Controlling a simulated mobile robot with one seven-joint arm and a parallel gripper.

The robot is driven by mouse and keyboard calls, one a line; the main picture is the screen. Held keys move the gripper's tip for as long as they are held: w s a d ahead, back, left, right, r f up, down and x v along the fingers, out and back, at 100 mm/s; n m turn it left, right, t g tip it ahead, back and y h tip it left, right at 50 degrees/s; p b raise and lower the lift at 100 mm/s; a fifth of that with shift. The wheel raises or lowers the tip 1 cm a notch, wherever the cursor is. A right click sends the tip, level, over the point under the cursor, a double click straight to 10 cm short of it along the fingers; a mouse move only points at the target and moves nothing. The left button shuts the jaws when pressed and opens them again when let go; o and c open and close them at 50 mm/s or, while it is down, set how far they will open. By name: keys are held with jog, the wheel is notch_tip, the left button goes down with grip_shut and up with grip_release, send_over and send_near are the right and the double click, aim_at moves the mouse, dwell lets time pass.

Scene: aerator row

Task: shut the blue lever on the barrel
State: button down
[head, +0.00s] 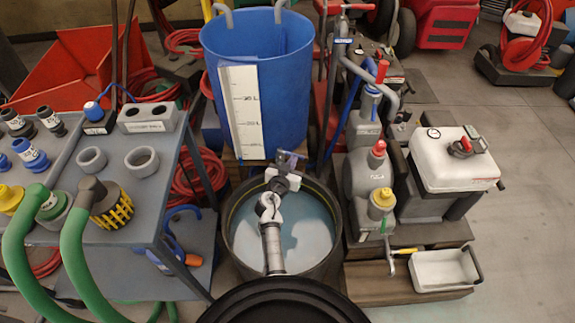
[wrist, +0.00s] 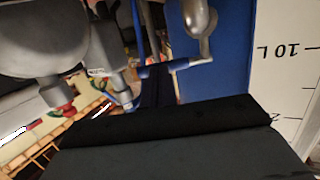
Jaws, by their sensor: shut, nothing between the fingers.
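The blue barrel (head: 282,95) stands upright behind the black tub, with a white level scale on its front. In the wrist view its wall (wrist: 228,85) fills the right side, beside the scale. A grey metal tap (wrist: 200,28) shows in front of that wall, with the blue lever (wrist: 170,68) lying roughly crosswise in the picture. My gripper (head: 289,160) is near the barrel's lower front, over the tub's far rim. Its dark shut fingers (wrist: 165,112) fill the bottom of the wrist view, apart from the lever in the picture. I cannot make out the lever in the head view.
A black tub (head: 232,245) with pale liquid stands under my arm. A grey table (head: 110,210) with fittings and green hoses is at left. Grey pumps (head: 362,180) and a white tank (head: 450,165) crowd the right. Open floor (head: 530,220) lies at far right.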

aim_at(299, 156)
jog(key=shift+w+d+n+t+y+b, duration=0.4)
jog(key=shift+w+d+n+y, duration=0.5)
jog(key=shift+w+d+y, duration=0.25)
jog(key=shift+a+r, duration=0.1)
jog(key=shift+r, duration=0.05)
jog(key=shift+s, duration=0.1)
